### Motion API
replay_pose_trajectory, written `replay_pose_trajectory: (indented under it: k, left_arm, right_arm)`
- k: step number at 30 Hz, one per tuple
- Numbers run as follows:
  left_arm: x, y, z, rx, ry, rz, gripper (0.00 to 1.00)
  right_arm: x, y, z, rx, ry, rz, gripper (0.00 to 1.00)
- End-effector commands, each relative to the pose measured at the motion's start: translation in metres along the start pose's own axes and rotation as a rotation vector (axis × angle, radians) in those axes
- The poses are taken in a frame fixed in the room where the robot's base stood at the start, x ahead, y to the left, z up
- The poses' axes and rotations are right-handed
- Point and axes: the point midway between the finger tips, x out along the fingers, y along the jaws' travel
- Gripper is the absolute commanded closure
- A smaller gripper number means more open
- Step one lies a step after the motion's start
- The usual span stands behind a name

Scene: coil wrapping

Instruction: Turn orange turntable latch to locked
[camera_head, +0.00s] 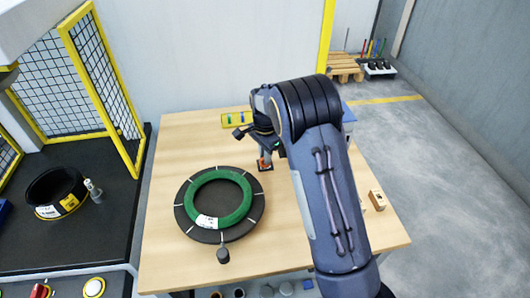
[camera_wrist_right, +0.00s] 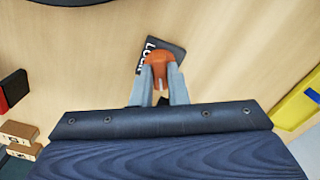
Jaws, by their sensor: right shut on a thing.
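The orange turntable latch (camera_wrist_right: 160,70) sits on a small dark plate (camera_wrist_right: 171,50) marked "LOCK" on the wooden table. In the head view the latch (camera_head: 264,165) stands just beyond the right edge of the round black turntable (camera_head: 225,233). My right gripper (camera_wrist_right: 160,84) is shut on the latch's orange knob, with one finger on each side. The gripper and arm cover part of the latch in the head view. A green ring coil (camera_head: 238,216) with a white label lies flat on the turntable. My left gripper is not in view.
A dark knob (camera_head: 223,256) stands at the turntable's front edge. A yellow tray (camera_head: 236,119) lies at the table's back, and small wooden blocks (camera_head: 377,199) lie on the right. A black coil (camera_head: 57,193) sits on the fenced dark bench at left. The table's left side is clear.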

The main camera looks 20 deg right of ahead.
Motion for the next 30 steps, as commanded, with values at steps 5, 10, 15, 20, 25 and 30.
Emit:
replay_pose_trajectory:
  k: [5,10,15,20,25,30]
  left_arm:
    - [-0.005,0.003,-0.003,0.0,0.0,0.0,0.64]
    - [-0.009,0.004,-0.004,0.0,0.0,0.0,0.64]
    - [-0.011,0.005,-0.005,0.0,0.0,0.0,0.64]
    - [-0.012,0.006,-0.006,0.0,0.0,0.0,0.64]
    - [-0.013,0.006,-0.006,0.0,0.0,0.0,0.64]
    - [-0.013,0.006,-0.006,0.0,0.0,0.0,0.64]
  right_arm:
    - [-0.002,0.0,0.0,0.156,0.002,-0.001,1.0]
    - [-0.002,-0.001,-0.001,0.287,0.002,-0.002,1.0]
    - [-0.002,-0.001,-0.001,0.384,0.002,-0.003,1.0]
    - [-0.001,-0.001,-0.001,0.443,0.002,-0.003,1.0]
    - [-0.001,-0.001,-0.001,0.475,0.002,-0.004,1.0]
    - [-0.001,-0.001,-0.001,0.487,0.002,-0.004,1.0]
